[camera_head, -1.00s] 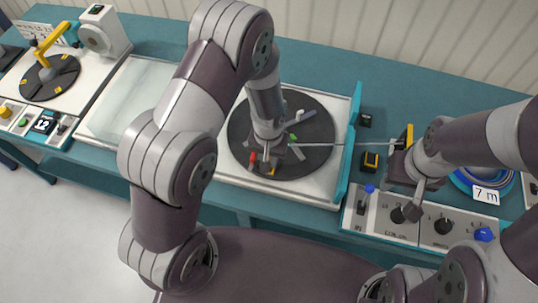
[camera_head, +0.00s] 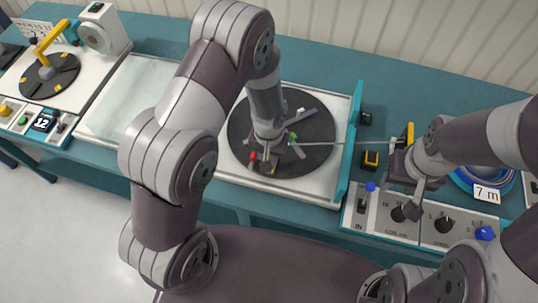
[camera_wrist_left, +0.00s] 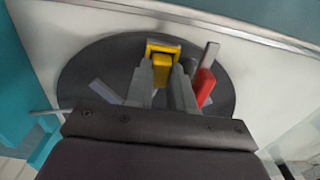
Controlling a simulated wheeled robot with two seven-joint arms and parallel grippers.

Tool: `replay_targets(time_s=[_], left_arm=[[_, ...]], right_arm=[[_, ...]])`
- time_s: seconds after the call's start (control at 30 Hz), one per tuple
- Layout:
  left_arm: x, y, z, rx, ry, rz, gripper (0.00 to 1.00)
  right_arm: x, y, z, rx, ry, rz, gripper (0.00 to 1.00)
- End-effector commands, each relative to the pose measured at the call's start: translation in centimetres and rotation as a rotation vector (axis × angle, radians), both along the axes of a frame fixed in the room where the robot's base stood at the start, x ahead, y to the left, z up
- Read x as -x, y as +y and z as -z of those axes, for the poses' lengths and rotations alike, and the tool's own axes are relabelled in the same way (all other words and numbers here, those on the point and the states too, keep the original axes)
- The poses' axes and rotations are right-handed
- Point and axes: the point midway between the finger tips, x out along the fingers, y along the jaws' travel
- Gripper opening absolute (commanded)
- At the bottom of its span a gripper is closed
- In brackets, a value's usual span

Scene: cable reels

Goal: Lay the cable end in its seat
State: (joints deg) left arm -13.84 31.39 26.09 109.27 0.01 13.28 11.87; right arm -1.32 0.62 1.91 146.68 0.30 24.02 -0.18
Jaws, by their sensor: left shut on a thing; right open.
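A thin grey cable (camera_head: 330,144) runs from the right, past the teal upright plate (camera_head: 351,140), to my left gripper above a dark round disc (camera_head: 318,157). My left gripper (camera_head: 267,163) points down at the disc's near part and is shut on the cable end, which its fingers mostly hide. In the left wrist view, a yellow bracket (camera_wrist_left: 163,48) on the disc lies just beyond the left fingertips (camera_wrist_left: 163,80), with a red piece (camera_wrist_left: 204,84) beside it. I cannot tell whether the cable end touches the seat. My right gripper (camera_head: 398,168) is open, near the cable's right part.
A yellow-and-black block (camera_head: 371,160) stands right of the plate. A control panel (camera_head: 425,222) with knobs lies in front of my right gripper. A blue coil labelled 7 m (camera_head: 466,185) is at the right. A clear pale plate (camera_head: 135,100) lies left of the disc.

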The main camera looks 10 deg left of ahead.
Motion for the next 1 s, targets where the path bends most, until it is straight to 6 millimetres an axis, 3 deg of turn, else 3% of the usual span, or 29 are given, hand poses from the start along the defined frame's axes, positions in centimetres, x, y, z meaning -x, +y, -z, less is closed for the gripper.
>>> replay_targets(time_s=[0.33,0.37,0.4,0.43,1.0], left_arm=[[0.0,0.01,0.23,0.0,0.0,0.0,0.0],[0.0,0.01,0.23,0.0,0.0,0.0,0.32],[0.01,0.01,0.23,0.0,0.0,0.0,0.45],[0.0,0.01,0.23,0.0,0.0,0.0,0.52],[0.01,0.05,0.21,0.0,0.0,0.0,0.52]], right_arm=[[0.0,0.0,-0.07,0.0,0.0,0.0,0.43],[0.0,0.0,-0.07,0.0,0.0,0.0,0.43],[0.0,0.0,-0.07,0.0,0.0,0.0,0.43],[0.0,0.0,-0.07,0.0,0.0,0.0,0.43],[0.0,0.0,-0.08,0.0,0.0,0.0,0.43]])
